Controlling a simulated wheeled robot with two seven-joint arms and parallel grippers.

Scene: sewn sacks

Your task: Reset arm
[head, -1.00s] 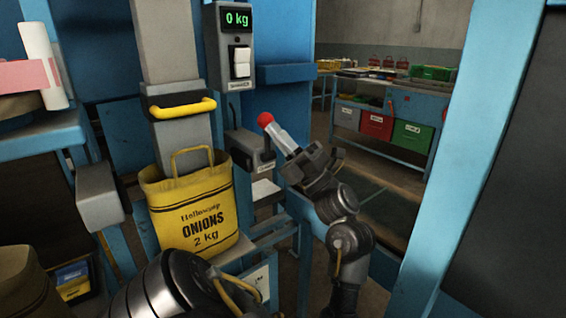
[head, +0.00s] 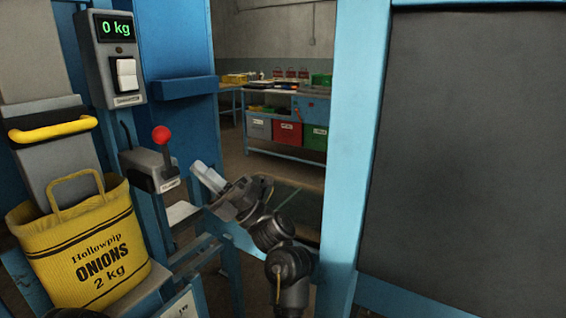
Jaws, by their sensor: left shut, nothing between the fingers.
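My left gripper (head: 202,172) is shut and empty, its pale fingers pointing up and left. It is to the lower right of a lever with a red ball knob (head: 161,135), apart from it in the picture. The lever stands upright on a grey box (head: 148,168). A yellow sack (head: 85,240) printed "Hollowpip ONIONS 2 kg" stands upright at the left, under a grey chute with a yellow handle (head: 53,130). My right gripper is not in view.
A display reading "0 kg" (head: 116,27) sits above a white rocker switch (head: 125,74). A blue post (head: 352,150) and a dark panel (head: 470,150) fill the right. Behind is a bench with grey, red and green bins (head: 314,137).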

